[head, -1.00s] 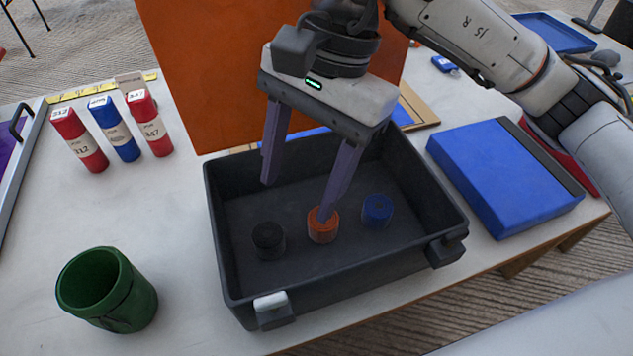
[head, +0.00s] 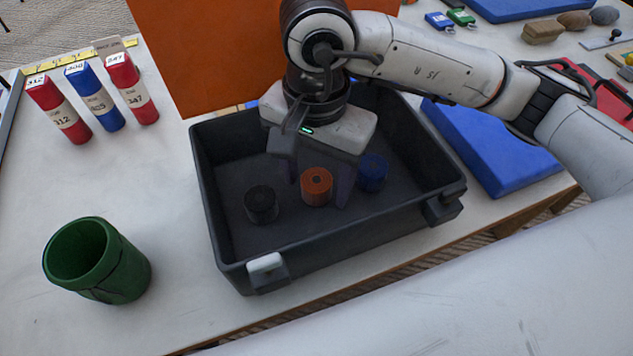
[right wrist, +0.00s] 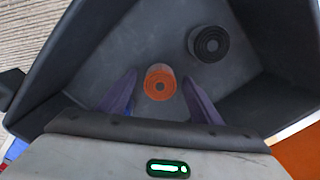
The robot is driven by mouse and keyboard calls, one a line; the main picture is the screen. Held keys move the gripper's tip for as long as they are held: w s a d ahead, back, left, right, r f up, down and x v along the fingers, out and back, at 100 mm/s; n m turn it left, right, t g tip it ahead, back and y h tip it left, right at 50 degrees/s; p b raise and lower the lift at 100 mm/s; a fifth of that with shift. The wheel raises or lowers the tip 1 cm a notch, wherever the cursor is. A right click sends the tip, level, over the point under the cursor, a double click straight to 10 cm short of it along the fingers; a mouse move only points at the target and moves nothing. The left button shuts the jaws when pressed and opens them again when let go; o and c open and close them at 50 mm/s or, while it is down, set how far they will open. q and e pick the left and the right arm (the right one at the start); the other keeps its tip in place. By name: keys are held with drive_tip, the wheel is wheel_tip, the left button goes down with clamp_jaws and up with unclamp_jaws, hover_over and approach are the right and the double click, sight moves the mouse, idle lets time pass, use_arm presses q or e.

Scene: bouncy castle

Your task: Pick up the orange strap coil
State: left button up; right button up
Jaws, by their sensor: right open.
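The orange strap coil (head: 316,186) stands on the floor of the dark grey crate (head: 205,190), between a black coil (head: 261,204) and a blue coil (head: 373,173). My right gripper (head: 318,192) reaches down into the crate, open, with one finger on each side of the orange coil. In the right wrist view the orange coil (right wrist: 160,82) lies between the two finger tips (right wrist: 160,88), with gaps at both sides. The black coil (right wrist: 208,43) is beyond the fingers there. The blue coil is mostly hidden in that view. My left gripper is not in view.
A green cup (head: 97,262) stands left of the crate.

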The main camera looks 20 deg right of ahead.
drive_tip(key=shift+f, duration=0.2)
drive_tip(key=shift+r, duration=0.1)
drive_tip(key=c, duration=1.2)
